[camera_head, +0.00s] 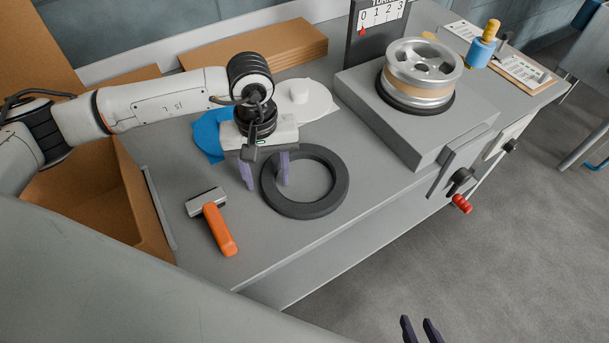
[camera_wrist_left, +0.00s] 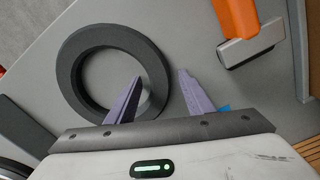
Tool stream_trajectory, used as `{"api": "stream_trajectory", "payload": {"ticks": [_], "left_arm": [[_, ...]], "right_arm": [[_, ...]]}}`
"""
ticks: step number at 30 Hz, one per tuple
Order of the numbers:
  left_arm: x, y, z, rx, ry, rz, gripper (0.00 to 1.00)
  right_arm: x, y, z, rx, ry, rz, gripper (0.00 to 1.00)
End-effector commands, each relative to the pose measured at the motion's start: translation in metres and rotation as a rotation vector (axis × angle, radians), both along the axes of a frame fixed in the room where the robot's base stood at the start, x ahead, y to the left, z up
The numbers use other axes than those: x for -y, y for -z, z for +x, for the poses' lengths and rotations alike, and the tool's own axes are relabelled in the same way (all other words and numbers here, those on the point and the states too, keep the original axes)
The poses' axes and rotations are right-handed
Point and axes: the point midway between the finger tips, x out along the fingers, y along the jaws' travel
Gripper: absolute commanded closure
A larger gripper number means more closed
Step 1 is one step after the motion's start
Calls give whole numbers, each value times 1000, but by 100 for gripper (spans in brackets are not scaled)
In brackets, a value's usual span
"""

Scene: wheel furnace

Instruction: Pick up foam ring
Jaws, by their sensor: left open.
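The foam ring (camera_head: 335,201) is a dark grey ring lying flat on the grey bench; it also shows in the left wrist view (camera_wrist_left: 68,72). My left gripper (camera_head: 265,171) is open above the ring's left side. In the left wrist view the fingers (camera_wrist_left: 157,92) appear on either side of the ring's near rim, one over the hole and one outside it. Nothing is between the fingertips except the rim below; I cannot tell the exact height. My right gripper (camera_head: 421,330) shows only as two dark fingertips with a gap, at the bottom edge of the head view, away from the bench.
An orange-handled tool (camera_head: 220,228) lies left of the ring, close to my left gripper. A wheel (camera_head: 422,72) sits on a grey block (camera_head: 433,128) at right. A cardboard box (camera_head: 90,190) stands at left. The bench front is clear.

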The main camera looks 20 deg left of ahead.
Motion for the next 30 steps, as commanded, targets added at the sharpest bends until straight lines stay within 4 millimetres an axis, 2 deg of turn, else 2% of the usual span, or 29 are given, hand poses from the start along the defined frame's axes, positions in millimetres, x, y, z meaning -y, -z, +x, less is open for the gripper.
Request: {"api": "stream_trajectory", "payload": {"ticks": [2, 10, 17, 20, 23, 30], "left_arm": [[0, 0, 0, 0, 0, 0, 53], [0, 0, 0, 0, 0, 0, 96], [0, -1, 0, 1, 0, 0, 97], [0, -8, 1, 4, 0, -1, 97], [0, -23, 2, 5, -1, -2, 97], [0, -72, 1, 6, -1, 0, 97]], "right_arm": [[0, 0, 0, 0, 0, 0, 69], [0, 1, -2, -3, 0, -1, 69], [0, 2, -3, -7, 0, -1, 69], [0, 3, -4, -8, 0, -1, 69], [0, 6, -4, -8, 0, -1, 69], [0, 12, -4, -9, 0, -1, 69]]}}
